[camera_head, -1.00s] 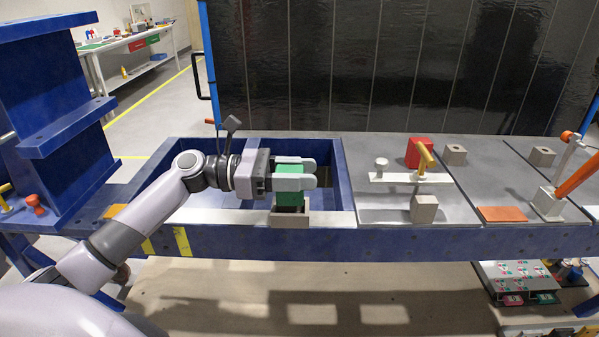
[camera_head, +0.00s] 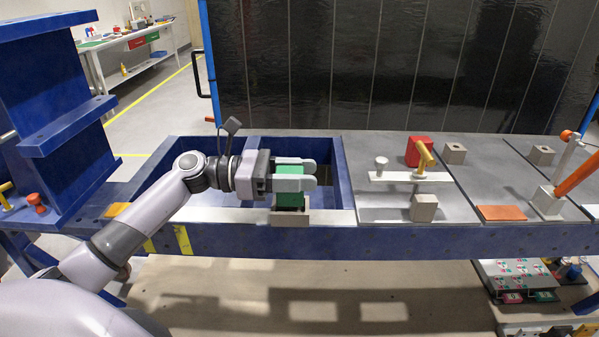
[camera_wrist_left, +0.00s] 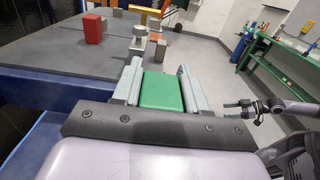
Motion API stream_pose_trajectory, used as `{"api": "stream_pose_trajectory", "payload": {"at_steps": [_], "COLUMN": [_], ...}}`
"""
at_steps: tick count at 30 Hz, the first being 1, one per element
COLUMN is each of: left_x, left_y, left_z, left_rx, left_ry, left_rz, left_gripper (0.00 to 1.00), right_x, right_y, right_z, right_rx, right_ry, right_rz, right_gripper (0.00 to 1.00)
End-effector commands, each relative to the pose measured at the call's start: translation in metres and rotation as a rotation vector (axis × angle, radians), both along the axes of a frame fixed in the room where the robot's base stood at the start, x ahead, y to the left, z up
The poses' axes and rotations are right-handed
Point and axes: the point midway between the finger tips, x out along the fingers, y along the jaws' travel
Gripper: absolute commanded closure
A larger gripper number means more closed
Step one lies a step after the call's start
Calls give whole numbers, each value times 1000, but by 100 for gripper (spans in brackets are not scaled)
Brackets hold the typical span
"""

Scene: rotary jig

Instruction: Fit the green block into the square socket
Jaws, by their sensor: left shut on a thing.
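The green block (camera_head: 291,196) is held between the fingers of my left gripper (camera_head: 296,178), which is shut on it. It also shows in the left wrist view (camera_wrist_left: 161,92), between the two grey fingers. The block is upright, directly above or partly inside a grey-beige square socket (camera_head: 290,218) on the front rail of the blue frame. I cannot tell exactly how deep its lower end sits, as the socket's front wall hides it.
To the right, the grey table holds a red block (camera_head: 418,151), a yellow-handled clamp (camera_head: 424,158), a grey block (camera_head: 424,208) and an orange plate (camera_head: 502,214). Blue frame walls (camera_head: 345,180) surround an open recess beneath my left gripper. A dark panel (camera_head: 400,65) stands behind.

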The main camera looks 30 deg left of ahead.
Motion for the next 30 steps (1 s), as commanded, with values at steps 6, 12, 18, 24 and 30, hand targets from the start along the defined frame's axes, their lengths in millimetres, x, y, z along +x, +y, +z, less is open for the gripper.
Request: {"api": "stream_pose_trajectory", "payload": {"at_steps": [6, 12, 18, 24, 30], "left_x": [0, 0, 0, 0, 0], "left_y": [0, 0, 0, 0, 0], "left_z": [-5, -10, -15, -20, -25], "left_rx": [-2, -2, -1, -1, -1], "left_ry": [-1, -2, -2, -2, -2], "left_rz": [1, 1, 1, 0, 0], "left_gripper": [100, 100, 100, 100, 100], "right_x": [0, 0, 0, 0, 0], "right_y": [0, 0, 0, 0, 0], "right_z": [-2, -4, -6, -8, -10], "right_rx": [0, 0, 0, 0, 0], "right_ry": [0, 0, 0, 0, 0], "right_rz": [0, 0, 0, 0, 0], "right_gripper": [28, 28, 28, 28, 28]}}
